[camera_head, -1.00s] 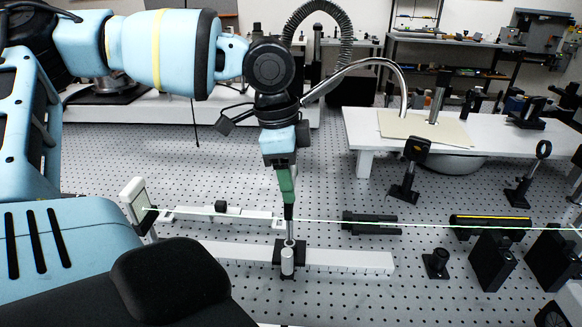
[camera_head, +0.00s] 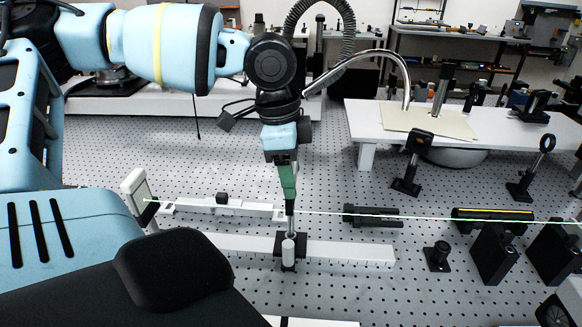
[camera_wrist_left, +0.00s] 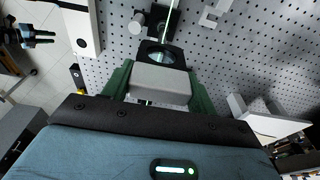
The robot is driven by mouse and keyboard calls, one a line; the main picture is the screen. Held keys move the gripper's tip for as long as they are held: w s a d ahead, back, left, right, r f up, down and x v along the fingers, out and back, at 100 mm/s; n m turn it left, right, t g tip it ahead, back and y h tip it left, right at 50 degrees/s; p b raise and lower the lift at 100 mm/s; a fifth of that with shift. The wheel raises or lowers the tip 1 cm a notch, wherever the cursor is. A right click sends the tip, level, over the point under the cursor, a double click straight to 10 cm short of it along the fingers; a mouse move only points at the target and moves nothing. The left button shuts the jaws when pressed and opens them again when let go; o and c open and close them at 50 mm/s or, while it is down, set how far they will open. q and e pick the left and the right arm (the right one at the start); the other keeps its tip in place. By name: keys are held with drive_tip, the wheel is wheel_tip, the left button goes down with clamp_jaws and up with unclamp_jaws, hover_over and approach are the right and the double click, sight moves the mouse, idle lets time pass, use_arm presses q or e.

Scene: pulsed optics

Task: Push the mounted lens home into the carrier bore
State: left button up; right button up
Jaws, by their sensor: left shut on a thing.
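My left gripper (camera_head: 289,204) points down over the white rail, its green fingers seen edge-on in the head view. In the left wrist view the gripper (camera_wrist_left: 160,68) is shut on the mounted lens (camera_wrist_left: 161,56), a round glass in a dark mount between the green fingers. The black carrier (camera_head: 278,248) sits on the white rail (camera_head: 345,251), directly below the gripper, with a pale cylinder on its near side. The lens's lower end and the bore are hidden or too small to see, so I cannot tell how deep it sits. My right gripper is not in view.
A thin green beam crosses at fingertip height from a white screen (camera_head: 139,193) on the left. A black cylinder (camera_head: 492,218), black blocks (camera_head: 494,257) and a small post base (camera_head: 437,256) stand to the right.

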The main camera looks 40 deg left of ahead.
use_arm(q)
drive_tip(key=shift+f, duration=0.5)
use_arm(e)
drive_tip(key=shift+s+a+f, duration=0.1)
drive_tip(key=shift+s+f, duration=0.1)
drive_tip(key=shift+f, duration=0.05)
use_arm(q)
drive_tip(key=shift+f+b, duration=0.5)
drive_tip(key=shift+f, duration=0.8)
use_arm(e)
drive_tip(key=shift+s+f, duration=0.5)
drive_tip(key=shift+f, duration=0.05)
use_arm(q)
drive_tip(key=o, duration=1.4)
drive_tip(key=shift+o, duration=0.2)
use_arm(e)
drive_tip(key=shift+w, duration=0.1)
use_arm(q)
drive_tip(key=shift+r, duration=0.2)
drive_tip(key=r, duration=0.6)
drive_tip(key=shift+s+a+r, duration=0.1)
drive_tip(key=shift+s+a, duration=0.2)
drive_tip(key=shift+a, duration=0.05)
drive_tip(key=shift+a+r+p, duration=0.1)
drive_tip(key=shift+r+p, duration=0.2)
drive_tip(key=shift+r, duration=0.3)
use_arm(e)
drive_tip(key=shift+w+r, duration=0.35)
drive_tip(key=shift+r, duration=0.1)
